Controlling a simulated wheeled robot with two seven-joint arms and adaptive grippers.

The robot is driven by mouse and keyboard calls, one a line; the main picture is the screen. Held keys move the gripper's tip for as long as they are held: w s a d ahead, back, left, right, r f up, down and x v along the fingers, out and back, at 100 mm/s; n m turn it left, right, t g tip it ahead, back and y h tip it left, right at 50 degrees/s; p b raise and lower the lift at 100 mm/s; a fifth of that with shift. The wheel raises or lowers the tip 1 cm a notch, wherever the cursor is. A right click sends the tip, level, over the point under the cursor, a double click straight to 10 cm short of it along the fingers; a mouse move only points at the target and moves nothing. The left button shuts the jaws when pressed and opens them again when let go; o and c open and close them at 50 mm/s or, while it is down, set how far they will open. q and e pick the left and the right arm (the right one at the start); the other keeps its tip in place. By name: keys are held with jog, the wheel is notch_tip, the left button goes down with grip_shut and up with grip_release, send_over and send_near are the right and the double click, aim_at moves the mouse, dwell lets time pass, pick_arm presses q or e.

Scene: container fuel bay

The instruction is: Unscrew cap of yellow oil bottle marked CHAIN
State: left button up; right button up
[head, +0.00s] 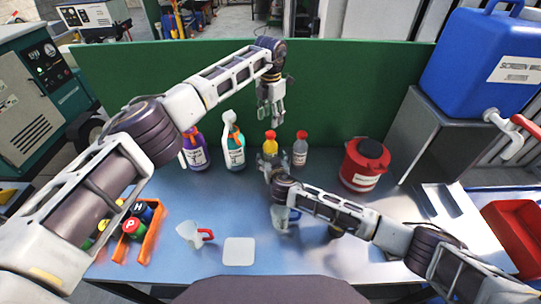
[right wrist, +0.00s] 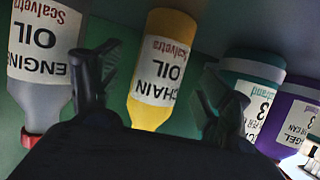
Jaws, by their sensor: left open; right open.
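The yellow oil bottle (head: 270,147) with its red cap (head: 270,134) stands upright at the back of the bench before the green panel. In the right wrist view it appears upside down, with its CHAIN OIL label (right wrist: 160,72) facing me; its cap is hidden behind the gripper body. My right gripper (head: 270,158) is open in front of this bottle and partly covers its lower part. In the right wrist view the bottle shows between the spread fingers (right wrist: 160,95); I cannot tell if they touch it. My left gripper (head: 271,118) is open and empty, pointing down above the bottle.
A grey ENGINE OIL bottle (head: 300,153) stands close right of the yellow one. Teal (head: 233,150) and purple (head: 195,155) spray bottles stand left. A red can (head: 364,165) is farther right. A jug (head: 194,233), a white pad (head: 239,251) and an orange rack (head: 150,245) lie nearer.

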aim_at(271, 156)
jog(key=shift+x, duration=1.95)
